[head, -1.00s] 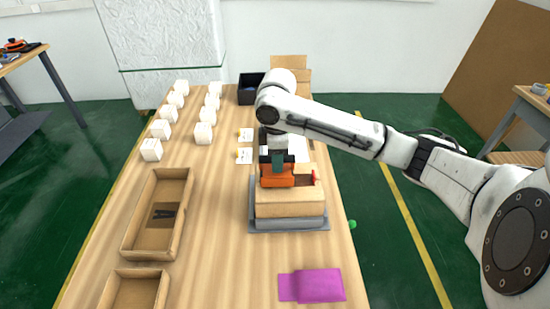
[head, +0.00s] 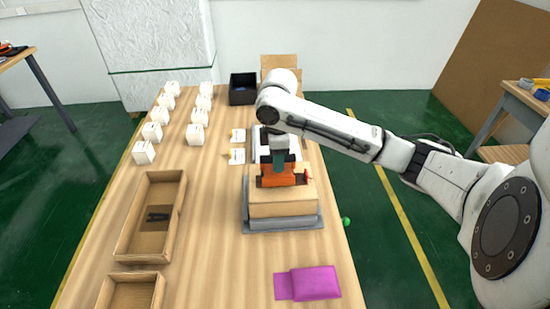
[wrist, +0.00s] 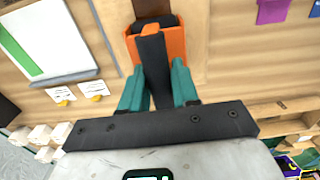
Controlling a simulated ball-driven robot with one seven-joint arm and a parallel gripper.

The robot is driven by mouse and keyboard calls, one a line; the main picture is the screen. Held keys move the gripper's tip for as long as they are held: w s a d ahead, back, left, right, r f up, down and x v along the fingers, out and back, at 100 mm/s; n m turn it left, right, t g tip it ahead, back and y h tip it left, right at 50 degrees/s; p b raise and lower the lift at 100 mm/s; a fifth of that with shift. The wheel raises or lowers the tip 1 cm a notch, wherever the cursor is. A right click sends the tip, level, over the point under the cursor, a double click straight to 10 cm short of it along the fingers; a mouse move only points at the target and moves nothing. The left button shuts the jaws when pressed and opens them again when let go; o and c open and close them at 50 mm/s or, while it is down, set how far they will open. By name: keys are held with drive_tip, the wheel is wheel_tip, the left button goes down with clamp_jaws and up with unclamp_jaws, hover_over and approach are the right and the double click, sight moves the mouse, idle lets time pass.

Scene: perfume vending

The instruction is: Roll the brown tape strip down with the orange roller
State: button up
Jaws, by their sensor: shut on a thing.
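The orange roller (head: 281,178) is at the top of a tan cardboard box (head: 282,207) in the head view. My gripper (head: 279,157) points down over the box. In the wrist view its teal fingers (wrist: 158,88) are shut on the roller's black handle (wrist: 153,62); the orange frame (wrist: 130,45) lies just beyond them. The brown tape strip (wrist: 152,8) shows past the roller at the top edge, running along the box top. The roller hides the rest of the strip. I cannot tell how firmly the roller presses on it.
The box stands on a grey base (head: 284,226). A magenta pouch (head: 312,283) lies at the front right. Open cardboard trays (head: 151,222) are at the left, with several white boxes (head: 144,152) behind them. A black bin (head: 243,89) stands at the back.

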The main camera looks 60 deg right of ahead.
drive_tip(key=shift+s+d, duration=0.2)
drive_tip(key=shift+s, duration=0.1)
drive_tip(key=shift+s+d, duration=0.15)
drive_tip(key=shift+s, duration=0.15)
drive_tip(key=shift+w, duration=0.2)
drive_tip(key=shift+w+a, duration=0.3)
drive_tip(key=shift+w+a+p, duration=0.1)
drive_tip(key=shift+w+p, duration=0.05)
drive_tip(key=shift+p, duration=0.2)
drive_tip(key=shift+w+a, duration=0.15)
drive_tip(key=shift+w, duration=0.15)
